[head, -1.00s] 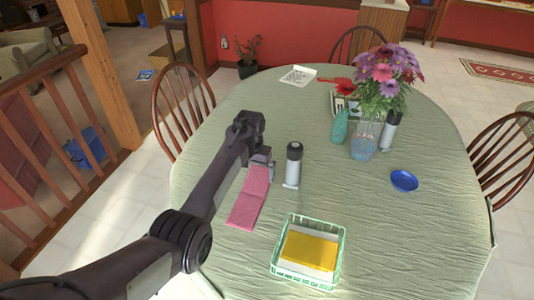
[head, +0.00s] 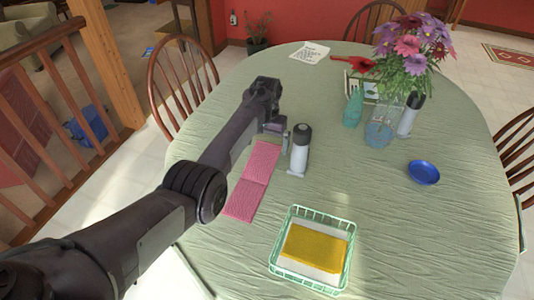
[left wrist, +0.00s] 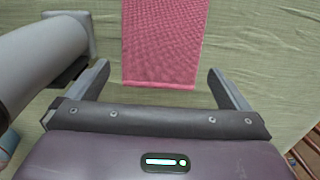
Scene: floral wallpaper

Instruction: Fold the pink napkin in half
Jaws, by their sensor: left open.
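The pink napkin (head: 250,182) lies flat on the green tablecloth as a long strip, with a crease line across its middle. My left gripper (head: 280,130) is at the napkin's far end, open and empty. In the left wrist view the napkin (left wrist: 165,40) runs in from the top, and its end edge lies in line with the gap between the open fingers (left wrist: 158,70). I cannot tell whether the fingers touch the cloth. My right gripper is not in view.
A grey bottle with a black cap (head: 300,150) stands close beside the left gripper. A green basket (head: 285,278) with a yellow item is at the front.

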